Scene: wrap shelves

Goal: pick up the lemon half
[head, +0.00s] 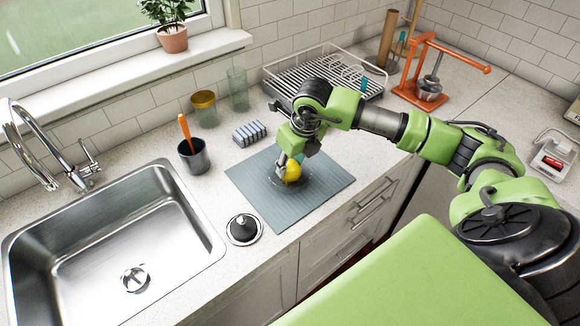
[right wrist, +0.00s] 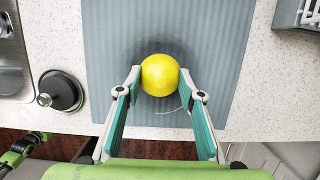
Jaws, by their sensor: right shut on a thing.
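The yellow lemon half (head: 292,172) is over the grey ribbed mat (head: 325,184) on the counter. My right gripper (head: 290,165) reaches down over the mat and is shut on it. In the right wrist view the lemon half (right wrist: 160,75) shows as a round yellow shape between the two fingertips (right wrist: 160,84), one on each side. A dark ring, perhaps a glass bowl or dish, shows around it on the mat; I cannot tell which.
A steel sink (head: 120,245) lies left. A black-knobbed round lid (head: 244,229), a dark cup (head: 194,156) with an orange handle, a striped sponge (head: 249,133), a jar (head: 204,107) and a glass (head: 237,90) stand near the mat. A dish rack (head: 285,80) and orange press (head: 415,85) are behind.

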